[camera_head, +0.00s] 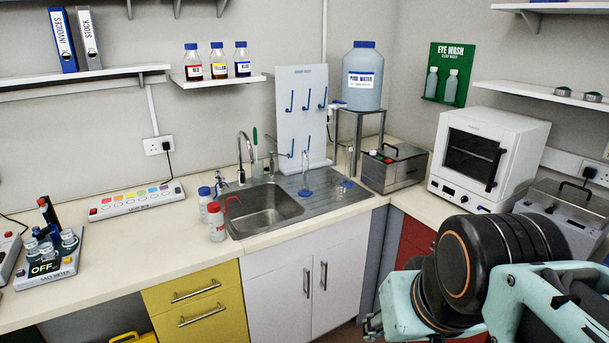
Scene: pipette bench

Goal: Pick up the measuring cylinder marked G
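Two slim clear measuring cylinders stand upright on the metal drainer right of the sink. One measuring cylinder (305,170) has a blue base and is nearer the basin. The other measuring cylinder (348,162) stands further right, near the grey water bath. I cannot read a letter G on either one. The end of my arm shows low in the picture, where what seems to be part of my gripper (373,324) hangs in front of the cupboards, well below and apart from the cylinders. Its fingers are too small and hidden to tell their state.
A white pegboard (302,110) stands behind the drainer, with a water tank (362,78) on a stand. A metal bath (394,168) and white oven (486,158) stand right. Counter left is partly clear.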

